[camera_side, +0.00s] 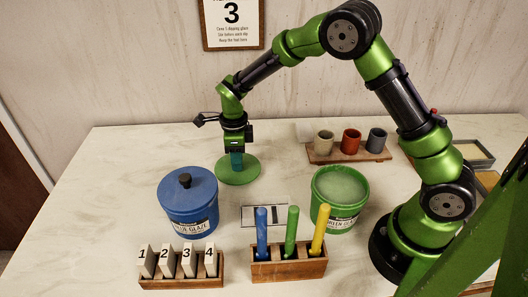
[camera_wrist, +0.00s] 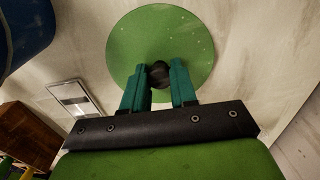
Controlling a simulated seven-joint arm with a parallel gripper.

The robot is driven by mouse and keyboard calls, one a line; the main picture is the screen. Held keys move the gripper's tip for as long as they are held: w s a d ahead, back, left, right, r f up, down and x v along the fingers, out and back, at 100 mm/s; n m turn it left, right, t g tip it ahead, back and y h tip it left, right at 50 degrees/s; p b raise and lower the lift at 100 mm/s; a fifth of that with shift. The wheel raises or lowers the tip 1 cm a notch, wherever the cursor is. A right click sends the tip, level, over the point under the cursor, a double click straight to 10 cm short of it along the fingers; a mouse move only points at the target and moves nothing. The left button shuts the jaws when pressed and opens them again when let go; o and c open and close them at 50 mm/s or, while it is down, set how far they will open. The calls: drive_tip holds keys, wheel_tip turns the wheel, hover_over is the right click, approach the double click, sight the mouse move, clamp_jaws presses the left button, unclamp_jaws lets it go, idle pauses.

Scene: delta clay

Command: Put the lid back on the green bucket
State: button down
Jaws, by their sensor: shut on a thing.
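The green lid (camera_side: 238,172) is a flat disc with a dark knob, at the back of the table behind the blue bucket. My gripper (camera_side: 237,163) points down over it. In the wrist view my gripper (camera_wrist: 160,76) has its two fingers shut on the dark knob of the lid (camera_wrist: 130,45). I cannot tell whether the lid rests on the table or hangs just above it. The green bucket (camera_side: 338,218) stands open, to the right and nearer the front, with pale green glaze inside. Its label is partly readable.
The blue bucket (camera_side: 188,207) wears its own lid, left of the green bucket. A wooden rack with blue, green and yellow handles (camera_side: 290,265) stands in front. Numbered tiles (camera_side: 178,262) stand at front left. Three cups (camera_side: 351,141) sit on a board behind the green bucket.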

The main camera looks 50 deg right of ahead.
drive_tip(key=s+d+r, duration=0.1)
drive_tip(key=s+r, duration=0.2)
drive_tip(key=r, duration=0.7)
drive_tip(key=s+r, duration=0.3)
drive_tip(key=r, duration=0.6)
drive_tip(key=s+d+r, duration=0.2)
drive_tip(key=s+r, duration=0.1)
drive_tip(key=s, duration=0.9)
drive_tip(key=s+d+f, duration=0.1)
drive_tip(key=s+f, duration=0.9)
drive_tip(key=f, duration=0.1)
drive_tip(key=shift+d, duration=0.3)
drive_tip(key=shift+f, duration=0.1)
idle(0.4)
drive_tip(key=shift+c, duration=1.7)
unclamp_jaws()
